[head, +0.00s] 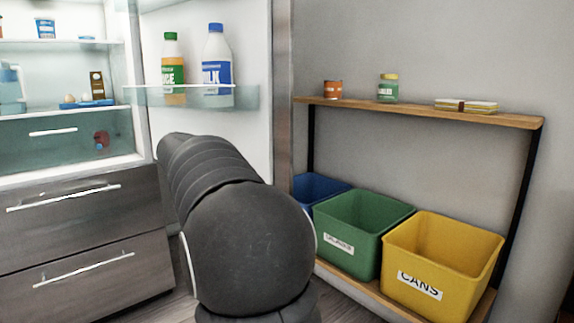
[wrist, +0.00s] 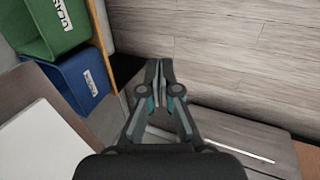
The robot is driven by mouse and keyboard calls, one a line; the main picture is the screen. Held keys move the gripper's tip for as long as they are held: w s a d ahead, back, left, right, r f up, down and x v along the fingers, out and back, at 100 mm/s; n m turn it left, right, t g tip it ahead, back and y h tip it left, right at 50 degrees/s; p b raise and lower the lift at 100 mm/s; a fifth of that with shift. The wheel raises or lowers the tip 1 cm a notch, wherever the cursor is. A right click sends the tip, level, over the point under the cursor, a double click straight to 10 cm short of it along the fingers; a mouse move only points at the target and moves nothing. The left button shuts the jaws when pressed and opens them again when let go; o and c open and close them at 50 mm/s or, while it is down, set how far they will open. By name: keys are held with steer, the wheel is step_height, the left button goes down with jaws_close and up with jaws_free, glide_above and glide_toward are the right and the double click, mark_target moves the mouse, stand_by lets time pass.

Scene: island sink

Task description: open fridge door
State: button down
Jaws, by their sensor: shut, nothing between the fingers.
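The fridge (head: 65,60) stands at the left in the head view, its lit shelves in plain sight. Its door (head: 250,40) is swung open to the right, with a green-capped bottle (head: 173,72) and a blue-capped milk bottle (head: 216,70) behind a clear door shelf. My arm covers the lower part of the door in the head view. My gripper (wrist: 160,65) shows in the wrist view, with its fingertips together and nothing between them. It points down over the wooden floor, with a pale panel, perhaps the door, at the lower left.
Two drawers (head: 80,200) with bar handles lie below the fridge compartment. A wooden shelf (head: 420,110) at the right holds a can, a jar and a flat stack. Blue (head: 318,187), green (head: 350,235) and yellow (head: 440,270) bins stand under it. The floor (wrist: 200,40) below my gripper is bare.

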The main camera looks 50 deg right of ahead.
mark_target(287, 170)
steer(key=s+d+f+m+t+y+p, duration=0.3)
steer(key=s+d+f+m+t+y, duration=0.2)
steer(key=d+f+m+y, duration=0.4)
steer(key=s+d+r+m+t+y+p, duration=0.1)
steer(key=d+r+m+t+p, duration=0.1)
steer(key=d+r+t, duration=0.6)
steer(key=d+r+m+t+y+p, duration=0.15)
steer(key=d+r+t, duration=0.25)
steer(key=d+r, duration=0.8)
steer(key=shift+s+a+f+x, duration=0.15)
steer(key=shift+f+x, duration=0.2)
steer(key=shift+x, duration=1.25)
steer(key=shift+a+f+x, duration=0.2)
steer(key=shift+f+x, duration=0.15)
steer(key=shift+x, duration=1.3)
steer(key=shift+s+a+f+x, duration=0.15)
steer(key=shift+f+x, duration=0.2)
steer(key=shift+x, duration=1.25)
